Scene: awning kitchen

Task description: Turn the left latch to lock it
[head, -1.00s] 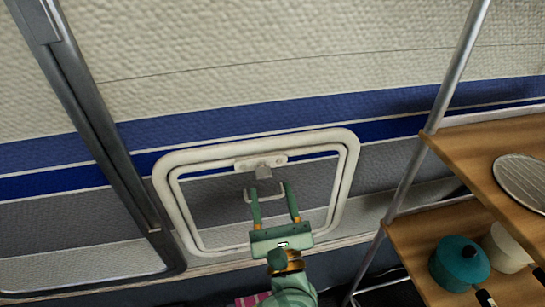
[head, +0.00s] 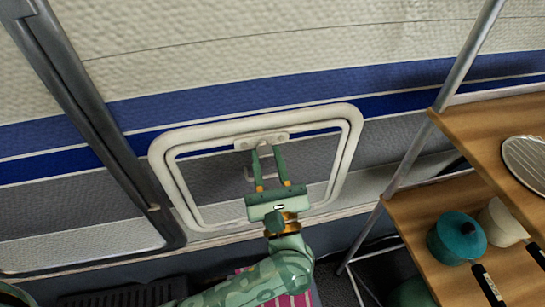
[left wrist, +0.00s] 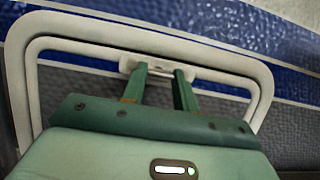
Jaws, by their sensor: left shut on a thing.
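A white-framed hatch window (head: 157,175) is set in the striped wall, and it also shows in the left wrist view (left wrist: 20,100). One latch (head: 246,143) shows, with a pale plate at the middle of the frame's top edge. It also shows in the left wrist view (left wrist: 188,71). My left gripper (head: 266,149) reaches up to it from below, its fingertips shut on the latch's knob. The fingers (left wrist: 160,75) hide most of the knob, so its exact angle is unclear. My right gripper is not in view.
A wooden shelf unit (head: 430,210) with metal posts stands at the right, holding a teal pot (head: 456,240), a cream pot (head: 503,222) and a round rack (head: 527,160). A dark metal post (head: 85,110) runs down at the left.

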